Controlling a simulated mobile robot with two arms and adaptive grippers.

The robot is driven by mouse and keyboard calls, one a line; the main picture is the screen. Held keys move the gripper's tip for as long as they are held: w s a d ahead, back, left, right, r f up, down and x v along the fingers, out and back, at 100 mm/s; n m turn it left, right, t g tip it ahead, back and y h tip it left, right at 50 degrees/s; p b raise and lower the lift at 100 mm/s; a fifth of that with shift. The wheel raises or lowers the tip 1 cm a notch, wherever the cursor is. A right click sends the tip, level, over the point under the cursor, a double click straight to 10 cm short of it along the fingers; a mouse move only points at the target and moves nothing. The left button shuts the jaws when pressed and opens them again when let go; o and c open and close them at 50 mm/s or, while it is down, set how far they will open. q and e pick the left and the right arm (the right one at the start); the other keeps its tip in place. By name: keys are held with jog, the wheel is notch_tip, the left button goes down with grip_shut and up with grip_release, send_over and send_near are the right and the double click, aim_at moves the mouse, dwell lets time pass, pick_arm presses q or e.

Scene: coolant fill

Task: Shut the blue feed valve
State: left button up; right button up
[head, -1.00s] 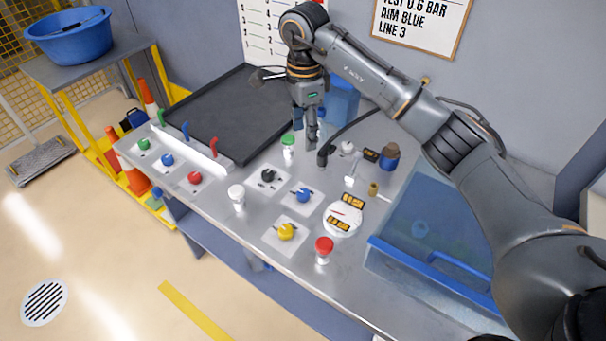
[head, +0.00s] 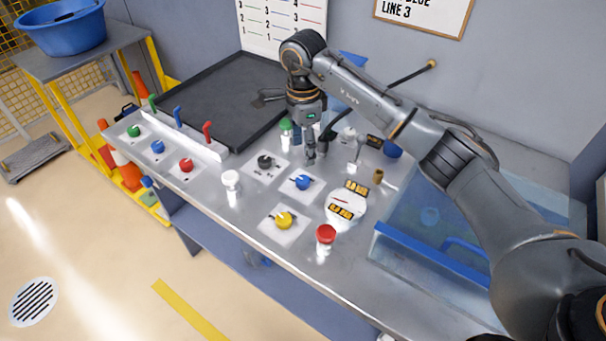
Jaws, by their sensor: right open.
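Two blue knobs show. One blue knob (head: 158,146) sits on a white plate in the left row, between a green knob (head: 134,131) and a red knob (head: 186,165); a blue lever-like post (head: 178,117) stands behind it. The other blue knob (head: 302,182) sits on a white plate mid-bench. I cannot tell from the labels which is the feed valve. My right gripper (head: 310,157) points down just behind the mid-bench blue knob, apart from it. It is open, with nothing visible between its fingers. My left gripper is not in view.
Near the right gripper are a black knob (head: 265,162), a green-capped bottle (head: 286,129) and a round gauge (head: 346,204). A yellow knob (head: 284,220), a white-capped bottle (head: 231,186) and a red-capped one (head: 325,236) stand nearer the front edge. A clear tank (head: 430,235) is right.

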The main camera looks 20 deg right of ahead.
aim_at(303, 179)
notch_tip(303, 179, down, 9)
jog(key=shift+f+p, duration=0.15)
jog(key=shift+p, duration=0.85)
jog(key=shift+f, duration=0.45)
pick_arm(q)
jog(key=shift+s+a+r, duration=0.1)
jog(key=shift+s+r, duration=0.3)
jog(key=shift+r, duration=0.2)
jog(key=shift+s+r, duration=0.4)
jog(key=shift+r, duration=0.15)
pick_arm(e)
jog(key=c, duration=1.2)
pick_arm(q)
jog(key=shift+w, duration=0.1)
pick_arm(e)
jog(key=shift+o, duration=0.2)
